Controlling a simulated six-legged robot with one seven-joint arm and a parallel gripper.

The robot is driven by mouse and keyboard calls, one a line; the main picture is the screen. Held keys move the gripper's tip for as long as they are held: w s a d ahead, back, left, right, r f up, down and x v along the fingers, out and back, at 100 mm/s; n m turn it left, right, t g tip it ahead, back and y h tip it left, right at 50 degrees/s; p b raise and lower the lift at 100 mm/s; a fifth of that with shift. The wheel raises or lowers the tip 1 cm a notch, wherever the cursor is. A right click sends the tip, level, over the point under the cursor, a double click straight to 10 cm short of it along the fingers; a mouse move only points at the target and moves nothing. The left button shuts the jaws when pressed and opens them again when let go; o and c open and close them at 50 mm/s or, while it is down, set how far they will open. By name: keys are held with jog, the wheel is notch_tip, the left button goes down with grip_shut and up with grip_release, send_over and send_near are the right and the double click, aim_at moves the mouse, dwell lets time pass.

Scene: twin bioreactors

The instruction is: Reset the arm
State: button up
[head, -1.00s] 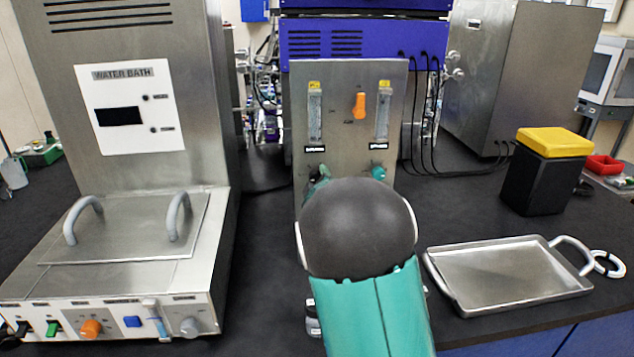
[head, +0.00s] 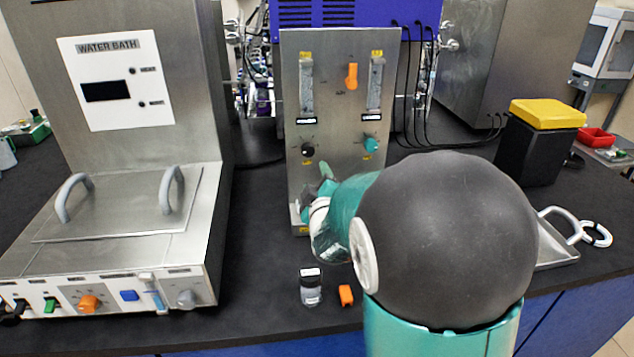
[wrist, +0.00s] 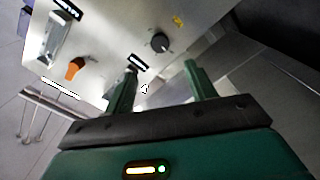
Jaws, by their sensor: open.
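My gripper (wrist: 158,85) shows in the wrist view with its two green fingers apart and nothing between them. The steel flowmeter panel, with its black knob (wrist: 160,42) and orange switch (wrist: 75,68), lies beyond the fingers. In the head view my arm reaches up to the lower front of that panel (head: 335,105). One green finger (head: 327,172) shows there below the black knob; the rest of the gripper is largely hidden by the arm. I cannot tell whether the fingers touch the panel.
The water bath (head: 150,200) stands at left. A small vial (head: 310,288) and an orange block (head: 346,295) sit on the black bench near its front edge. A metal tray (head: 556,250) is mostly behind my arm. A yellow-lidded black bin (head: 530,150) stands at right.

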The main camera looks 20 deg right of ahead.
jog(key=shift+s, duration=0.25)
jog(key=shift+a, duration=0.1)
jog(key=s+a+m+g+y, duration=0.2)
jog(key=s+a+m+g, duration=0.2)
jog(key=s, duration=1)
jog(key=s+a+r+m+g+y, duration=0.1)
jog(key=s+a+m+g, duration=0.3)
jog(key=s, duration=1.1)
jog(key=a+g+y, duration=0.1)
jog(key=a+g, duration=0.2)
jog(key=shift+a+m+g+y, duration=0.2)
jog(key=shift+m+g+y, duration=0.1)
jog(key=shift+g, duration=0.1)
